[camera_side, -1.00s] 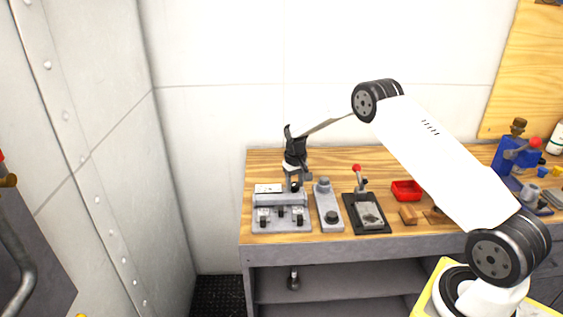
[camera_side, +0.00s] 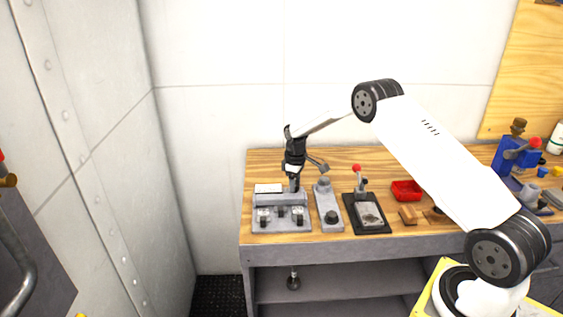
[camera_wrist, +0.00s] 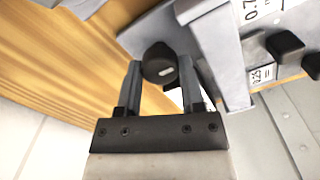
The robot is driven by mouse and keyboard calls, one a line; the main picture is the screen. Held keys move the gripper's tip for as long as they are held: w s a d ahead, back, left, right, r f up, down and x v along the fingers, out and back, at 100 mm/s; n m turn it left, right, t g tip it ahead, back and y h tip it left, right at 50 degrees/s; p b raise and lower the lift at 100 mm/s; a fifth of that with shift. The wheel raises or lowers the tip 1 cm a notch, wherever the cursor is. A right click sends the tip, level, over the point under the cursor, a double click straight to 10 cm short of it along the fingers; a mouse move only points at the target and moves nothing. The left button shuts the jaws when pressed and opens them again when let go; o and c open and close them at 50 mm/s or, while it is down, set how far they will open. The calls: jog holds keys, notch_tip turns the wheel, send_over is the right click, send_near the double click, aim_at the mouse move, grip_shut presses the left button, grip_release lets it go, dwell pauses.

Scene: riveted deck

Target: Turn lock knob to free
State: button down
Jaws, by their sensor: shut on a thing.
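The lock knob (camera_wrist: 160,62) is dark and round, with a small pale mark on its face. In the wrist view it sits between the two grey fingers of my gripper (camera_wrist: 161,72), which is shut on it. It stands at the end of a grey metal fixture (camera_wrist: 148,34). In the side view my gripper (camera_side: 294,186) points down at the back of this fixture (camera_side: 268,226), at the left of the bench. The knob is hidden there behind the gripper and fixture.
A grey crossbar (camera_wrist: 220,55) stands close beside the right finger. Black knobs (camera_wrist: 285,46) with number labels lie beyond it. In the side view a grey plate with a dark knob (camera_side: 331,217), a red-tipped lever unit (camera_side: 369,214) and a red tray (camera_side: 406,190) stand to the right.

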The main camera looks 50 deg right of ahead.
dwell(0.4)
jog(key=shift+c, duration=2.4)
grip_release()
jog(key=shift+r, duration=0.15)
jog(key=shift+r, duration=3.75)
